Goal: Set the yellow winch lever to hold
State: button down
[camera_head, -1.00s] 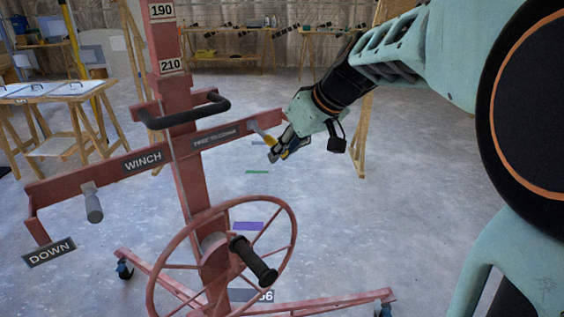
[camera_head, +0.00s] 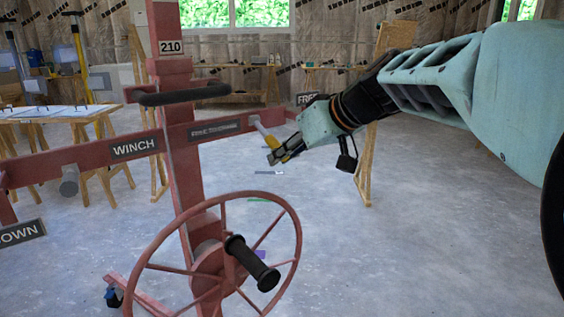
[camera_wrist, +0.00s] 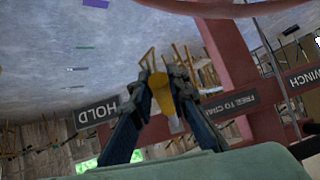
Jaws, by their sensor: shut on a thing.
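The yellow winch lever (camera_head: 269,139) sticks out from the right end of the red cross-bar and slants down to the right. My gripper (camera_head: 279,157) is shut on the lever near its lower end. In the wrist view the yellow lever (camera_wrist: 163,96) lies between the two fingers of my gripper (camera_wrist: 165,78). A "HOLD" plate (camera_wrist: 97,113) shows left of the fingers in the wrist view.
The red winch stand (camera_head: 182,165) carries a large red handwheel (camera_head: 141,262) with a black crank grip (camera_head: 251,263) below the lever. A black bar handle (camera_head: 183,95) juts out above. Wooden trestles and a table (camera_head: 62,111) stand behind.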

dwell(0.4)
jog(key=c, duration=1.8)
grip_release()
jog(key=shift+f, duration=0.1)
notch_tip(320, 180, up, 10)
